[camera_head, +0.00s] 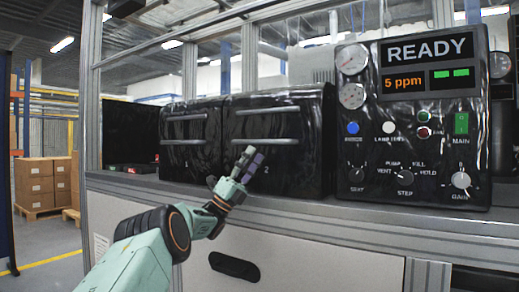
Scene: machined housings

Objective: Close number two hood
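The number two hood (290,165) is a glossy black housing marked "2" on its front, in the middle of the bench. Two horizontal silver bars cross its front, an upper bar (268,111) and a lower bar (266,141). Its front panel looks down over the opening, but I cannot tell if it is fully closed. My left gripper (249,161) is in front of the hood's lower left part, just below the lower bar. Its fingers look close together, and nothing is seen between them. I cannot tell if it touches the hood. My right gripper is not in view.
The number one hood (190,135) stands directly to the left, with similar bars. A black control panel (425,125) with READY display, gauges and knobs stands to the right. The grey bench ledge (390,220) runs below. Cardboard boxes (45,183) are far left.

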